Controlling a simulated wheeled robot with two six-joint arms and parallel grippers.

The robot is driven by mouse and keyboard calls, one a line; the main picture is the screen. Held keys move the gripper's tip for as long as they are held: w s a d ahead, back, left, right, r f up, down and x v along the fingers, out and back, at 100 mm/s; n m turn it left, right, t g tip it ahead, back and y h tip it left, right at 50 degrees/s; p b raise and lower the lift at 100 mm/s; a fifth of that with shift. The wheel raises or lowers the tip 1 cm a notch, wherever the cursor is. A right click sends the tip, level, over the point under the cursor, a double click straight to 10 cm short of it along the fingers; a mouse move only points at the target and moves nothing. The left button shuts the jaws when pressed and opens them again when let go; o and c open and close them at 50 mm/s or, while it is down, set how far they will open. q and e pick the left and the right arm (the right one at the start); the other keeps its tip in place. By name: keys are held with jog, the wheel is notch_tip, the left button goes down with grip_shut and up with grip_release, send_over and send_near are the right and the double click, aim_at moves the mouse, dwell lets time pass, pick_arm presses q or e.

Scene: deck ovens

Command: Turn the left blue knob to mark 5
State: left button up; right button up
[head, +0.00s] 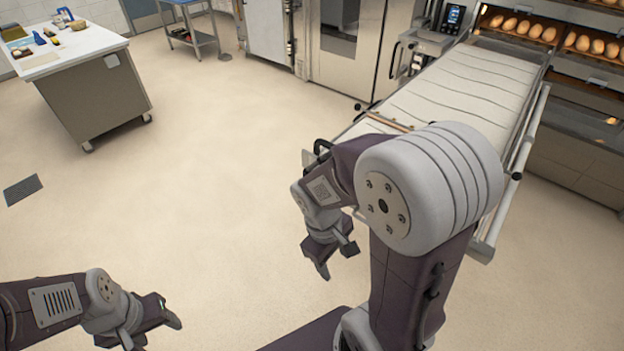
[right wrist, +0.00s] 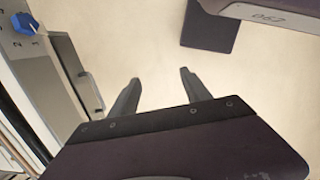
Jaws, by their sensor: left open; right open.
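A blue knob (right wrist: 25,23) sits on a light metal panel (right wrist: 45,78) at the upper left of the right wrist view. Small dark figures surround it, but I cannot clearly read which mark it points to. I cannot tell whether it is the left knob; no other blue knob is visible. My right gripper (right wrist: 158,78) is open and empty over bare floor, apart from the knob. In the head view the right gripper (head: 337,262) hangs left of my large arm joint. My left gripper (head: 140,332) is open and empty at the lower left.
A canvas-topped loader (head: 455,88) extends toward the deck oven (head: 575,95) with several loaves. A bar handle (right wrist: 92,92) is beside the panel. The middle floor is free.

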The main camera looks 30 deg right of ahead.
jog(key=w+d+r+n+g+h+b, duration=0.1)
jog(key=w+d+r+n+h, duration=0.15)
jog(key=d+n+h, duration=0.2)
jog(key=w+d+r+n+h+b, duration=0.1)
jog(key=w+d+n+h, duration=0.2)
jog(key=d, duration=0.2)
jog(key=w+d+r+n+t+h+b, duration=0.25)
jog(key=w+n+h, duration=0.3)
jog(key=w, duration=0.55)
jog(key=w+a+f+n+t+h+b, duration=0.2)
jog(key=w+a+f+n+t+b, duration=0.2)
jog(key=w+a+f+n+t, duration=0.45)
jog(key=w+d+f+m+g+p, duration=0.1)
jog(key=w+d+m+p, duration=0.1)
jog(key=d, duration=0.4)
jog(key=shift+w+f+g+p, duration=0.3)
jog(key=shift+w+f+g, duration=0.1)
jog(key=shift+w, duration=0.4)
jog(key=shift+c, duration=0.4)
